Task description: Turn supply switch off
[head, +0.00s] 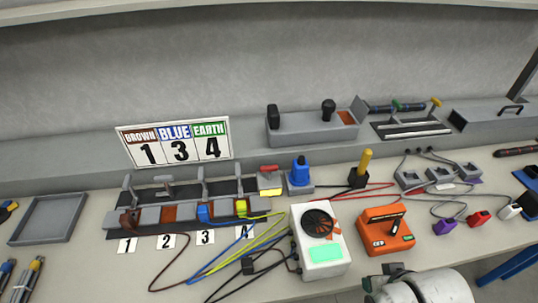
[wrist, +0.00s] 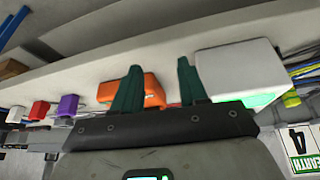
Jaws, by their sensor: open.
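No switch is readably labelled as the supply switch. A red-handled switch (head: 268,169) sits on a small grey block with a yellow label, right of the terminal row in the head view; its position is not clear. Beside it stands a blue-topped unit (head: 300,172). My gripper (wrist: 158,64) shows in the wrist view with two dark green fingers apart and nothing between them. Past the fingers are an orange device (wrist: 148,88), also in the head view (head: 387,230), and a white meter (wrist: 235,72), also in the head view (head: 320,245). The red-handled switch cannot be made out in the wrist view.
Terminal blocks (head: 185,213) with brown, blue and yellow wires stand behind number cards. A sign (head: 175,142) reads brown 1, blue 3, earth 4. A grey tray (head: 48,218) is at left. Purple (head: 445,227) and red (head: 479,217) plugs lie at right. Loose cables cross the front bench.

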